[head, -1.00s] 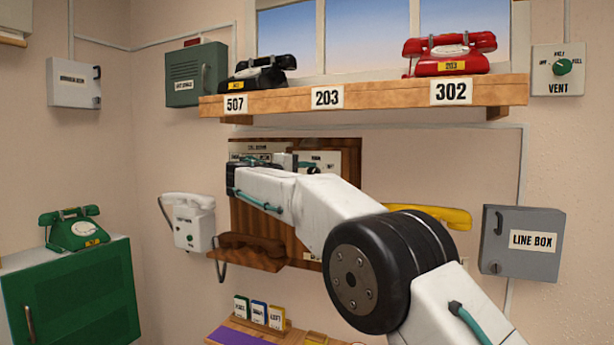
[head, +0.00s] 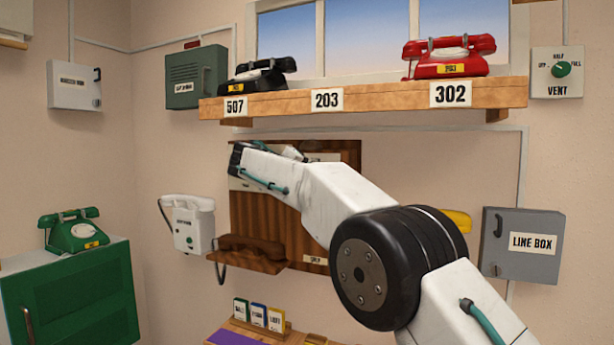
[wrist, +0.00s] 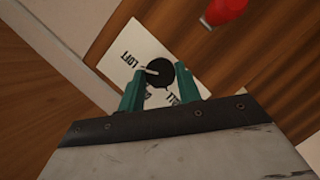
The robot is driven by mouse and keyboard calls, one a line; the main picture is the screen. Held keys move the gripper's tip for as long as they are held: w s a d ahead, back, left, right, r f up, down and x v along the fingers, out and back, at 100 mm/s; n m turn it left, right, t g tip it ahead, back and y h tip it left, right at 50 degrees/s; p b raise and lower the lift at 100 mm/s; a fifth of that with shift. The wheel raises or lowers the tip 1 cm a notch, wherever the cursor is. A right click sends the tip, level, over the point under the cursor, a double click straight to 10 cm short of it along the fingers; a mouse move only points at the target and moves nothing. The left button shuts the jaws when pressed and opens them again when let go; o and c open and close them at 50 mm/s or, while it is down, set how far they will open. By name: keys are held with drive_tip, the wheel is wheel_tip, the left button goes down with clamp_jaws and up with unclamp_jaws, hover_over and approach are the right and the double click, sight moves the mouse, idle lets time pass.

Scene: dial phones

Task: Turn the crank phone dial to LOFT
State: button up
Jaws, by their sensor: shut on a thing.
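The phone dial (wrist: 161,73) is a round black knob on a white plate (wrist: 119,45) fixed to a wooden board. Its white pointer points left in the wrist view, toward the side of the LOFT label (wrist: 131,56). Other labels at the lower edge are partly hidden by my fingers. My gripper (wrist: 160,82) has its teal fingers on either side of the knob and is shut on it. In the head view the wooden board (head: 292,215) hangs on the back wall, and my arm hides the dial and the fingertips.
A brown handset (head: 252,245) rests on a ledge low on the board. A shelf (head: 375,98) with black and red phones juts out above my arm. A white wall phone (head: 190,228) hangs to the left. A red object (wrist: 222,11) shows near the dial.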

drive_tip(key=shift+f, duration=0.15)
drive_tip(key=o, duration=1)
drive_tip(key=shift+c, duration=0.2)
drive_tip(key=v, duration=0.7)
drive_tip(key=shift+s+a, duration=0.2)
drive_tip(key=shift+s, duration=0.1)
